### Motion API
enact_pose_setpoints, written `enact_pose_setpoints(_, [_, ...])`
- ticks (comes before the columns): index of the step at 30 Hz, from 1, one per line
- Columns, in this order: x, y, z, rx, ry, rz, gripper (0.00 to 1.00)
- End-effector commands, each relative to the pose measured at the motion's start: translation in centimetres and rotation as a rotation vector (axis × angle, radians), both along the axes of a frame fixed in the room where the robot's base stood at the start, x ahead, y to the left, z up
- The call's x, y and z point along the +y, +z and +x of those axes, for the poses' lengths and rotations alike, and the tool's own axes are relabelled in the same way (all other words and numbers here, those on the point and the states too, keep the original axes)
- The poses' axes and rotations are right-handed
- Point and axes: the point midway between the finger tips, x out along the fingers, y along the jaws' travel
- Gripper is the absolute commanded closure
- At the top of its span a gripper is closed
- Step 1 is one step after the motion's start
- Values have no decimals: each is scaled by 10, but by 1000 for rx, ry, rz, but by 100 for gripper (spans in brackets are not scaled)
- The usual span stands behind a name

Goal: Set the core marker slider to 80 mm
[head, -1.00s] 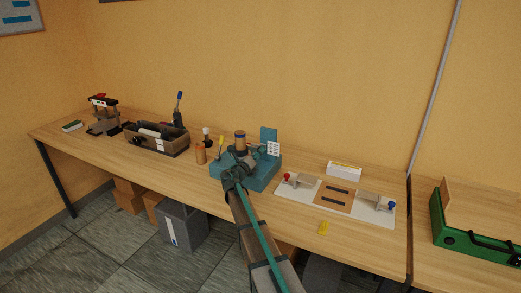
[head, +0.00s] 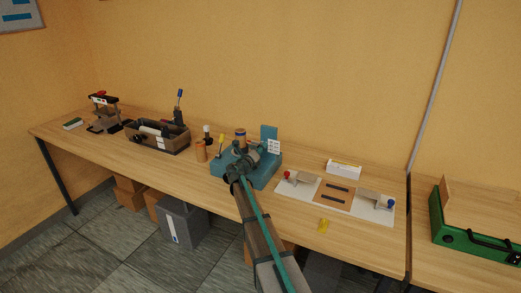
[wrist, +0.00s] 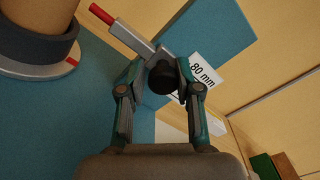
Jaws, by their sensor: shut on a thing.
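The core marker is a blue-teal fixture (head: 262,181) on the bench, with a brown core (head: 241,139) standing on it. In the wrist view, its slider is a grey bar (wrist: 143,48) with a red tip (wrist: 102,14) and a black knob (wrist: 162,78). My gripper (wrist: 161,70) is shut on the black knob, a finger on each side. The red tip points up-left, apart from the core (wrist: 38,18), whose dark collar sits on a pale disc with a red mark. An "80 mm" card (wrist: 204,72) is partly hidden by the right finger. No scale reading is visible.
A white board with clamps (head: 290,190) lies right of the fixture, with a white box (head: 344,169) behind it. An orange cylinder (head: 201,152), small bottles and a tool box (head: 168,146) stand to the left. The bench's front strip is mostly clear.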

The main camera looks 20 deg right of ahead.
Motion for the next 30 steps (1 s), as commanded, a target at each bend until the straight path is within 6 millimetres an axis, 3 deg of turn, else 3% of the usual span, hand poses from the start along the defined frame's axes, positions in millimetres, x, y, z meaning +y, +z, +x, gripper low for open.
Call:
enact_pose_setpoints(7, [-1,3,0,-3,-3,1,100])
enact_pose_setpoints(14, [-2,27,0,-4,-4,1,100])
enact_pose_setpoints(22, [-2,29,1,-7,-4,-5,100])
enact_pose_setpoints(23, [-2,30,1,-7,-4,-5,66])
enact_pose_setpoints(24, [-2,30,1,-7,-4,-5,59])
enact_pose_setpoints(27, [-2,30,2,-7,-1,-5,47])
enact_pose_setpoints(30, [-1,30,2,-6,0,-4,47])
